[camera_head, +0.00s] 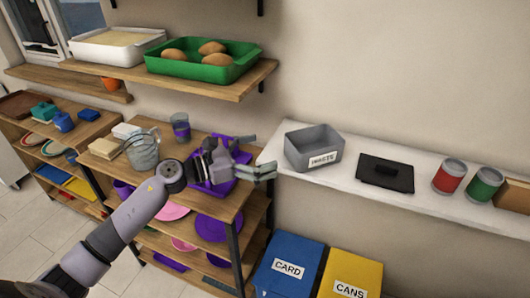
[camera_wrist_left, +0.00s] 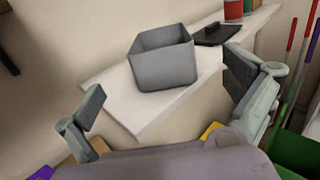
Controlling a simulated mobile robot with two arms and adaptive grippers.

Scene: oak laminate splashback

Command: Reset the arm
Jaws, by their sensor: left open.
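My left gripper (camera_head: 254,160) is open and empty in the head view. It is held above the right end of the wooden shelf unit, near the left end of the white shelf. My right gripper is in neither view.
The white shelf (camera_head: 415,195) also carries a black lid (camera_head: 386,174), a red can (camera_head: 448,177) and a green can (camera_head: 484,184). Blue CARD (camera_head: 290,255) and yellow CANS (camera_head: 352,270) bins stand below. A purple rack (camera_head: 212,188) and glass jug (camera_head: 143,152) are near my left arm.

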